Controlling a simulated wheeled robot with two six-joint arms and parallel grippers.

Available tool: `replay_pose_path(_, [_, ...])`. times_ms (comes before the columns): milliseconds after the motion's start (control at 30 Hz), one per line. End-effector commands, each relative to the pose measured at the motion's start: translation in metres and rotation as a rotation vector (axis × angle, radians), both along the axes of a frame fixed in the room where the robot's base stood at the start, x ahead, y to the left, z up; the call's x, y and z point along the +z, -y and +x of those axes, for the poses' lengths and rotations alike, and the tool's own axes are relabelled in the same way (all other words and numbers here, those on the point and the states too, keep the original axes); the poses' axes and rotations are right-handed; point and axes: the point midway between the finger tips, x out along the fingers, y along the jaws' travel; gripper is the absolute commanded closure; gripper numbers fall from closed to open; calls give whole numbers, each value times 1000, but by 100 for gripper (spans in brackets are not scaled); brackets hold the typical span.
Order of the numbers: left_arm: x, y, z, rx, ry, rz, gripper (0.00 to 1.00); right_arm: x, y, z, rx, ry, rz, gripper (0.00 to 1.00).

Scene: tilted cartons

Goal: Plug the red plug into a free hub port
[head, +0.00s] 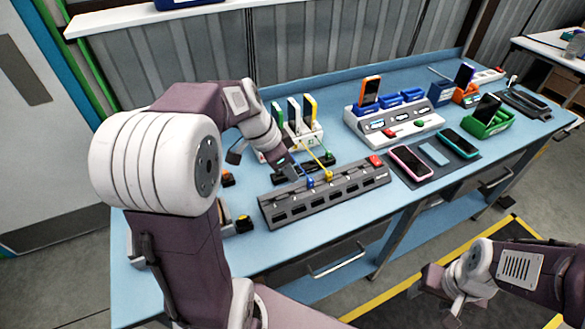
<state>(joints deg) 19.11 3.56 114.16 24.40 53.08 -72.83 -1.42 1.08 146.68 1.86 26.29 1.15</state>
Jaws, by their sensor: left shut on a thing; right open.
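The grey hub (325,196) lies on the blue workbench, with a row of dark ports and a red switch (375,161) at its far right end. A blue plug (310,182) and a yellow plug (330,159) stand at the hub's back edge, each with its cable. My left gripper (280,162) is behind the hub's left half. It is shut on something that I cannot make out. I cannot identify the red plug in this view. My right gripper (440,291) is open and empty, low in front of the bench at the right.
A white rack (303,138) with upright coloured cards stands behind the hub. Phones lie on a dark mat (438,163) to the right. A white charging dock (394,122) stands behind them.

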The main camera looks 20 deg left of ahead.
Motion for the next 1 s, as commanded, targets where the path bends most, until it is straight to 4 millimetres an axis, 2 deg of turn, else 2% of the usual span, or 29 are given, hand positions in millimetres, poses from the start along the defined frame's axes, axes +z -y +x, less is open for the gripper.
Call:
replay_pose_path(467, [-1, 0, 1, 0, 0, 0, 100, -2, 0, 0, 0, 0, 0, 43])
replay_pose_path(1000, [-40, 0, 1, 1, 0, 0, 100, -38, 0, 0, 0, 0, 0, 43])
